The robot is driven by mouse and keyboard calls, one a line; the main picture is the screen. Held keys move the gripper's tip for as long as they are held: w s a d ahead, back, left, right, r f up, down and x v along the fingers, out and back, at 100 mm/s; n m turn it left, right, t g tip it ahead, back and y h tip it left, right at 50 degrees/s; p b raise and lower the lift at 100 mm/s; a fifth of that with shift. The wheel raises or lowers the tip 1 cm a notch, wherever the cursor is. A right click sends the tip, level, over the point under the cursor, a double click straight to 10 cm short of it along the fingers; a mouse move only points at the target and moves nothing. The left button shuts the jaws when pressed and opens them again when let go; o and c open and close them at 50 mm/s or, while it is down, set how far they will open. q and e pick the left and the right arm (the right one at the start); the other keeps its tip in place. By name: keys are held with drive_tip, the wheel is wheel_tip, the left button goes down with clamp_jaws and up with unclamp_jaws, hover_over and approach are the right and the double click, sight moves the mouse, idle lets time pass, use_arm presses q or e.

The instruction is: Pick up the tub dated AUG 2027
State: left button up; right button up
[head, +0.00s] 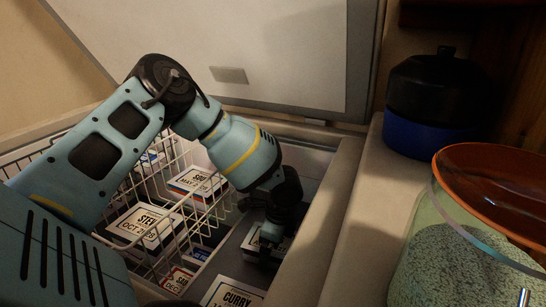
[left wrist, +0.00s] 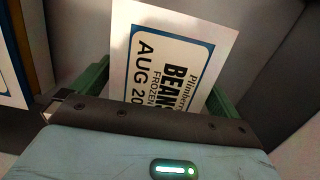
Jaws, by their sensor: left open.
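A white tub with a blue-bordered label (left wrist: 165,65) reading "BEANS FROZEN AUG 20…" lies below my left gripper; the last digits of its year are hidden. In the left wrist view its label lies between the green fingers of my open left gripper (left wrist: 162,92). I cannot tell whether they touch it. In the head view my left gripper (head: 266,246) reaches down into the freezer and partly covers the same tub (head: 252,240). My right gripper is not in view.
A white wire basket (head: 98,238) holds a STEW OCT tub (head: 143,226) and a tub labelled "SOU…" (head: 194,181). A CURRY tub (head: 232,295) sits nearer. The freezer's right rim (head: 330,215) is close. A black-and-blue pot (head: 432,100) and a glass jar (head: 465,265) stand right.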

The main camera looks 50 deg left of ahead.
use_arm(q)
drive_tip(key=c, duration=1.1)
drive_tip(key=shift+c, duration=0.2)
wheel_tip(320, 180, up, 28)
drive_tip(key=p, duration=0.6)
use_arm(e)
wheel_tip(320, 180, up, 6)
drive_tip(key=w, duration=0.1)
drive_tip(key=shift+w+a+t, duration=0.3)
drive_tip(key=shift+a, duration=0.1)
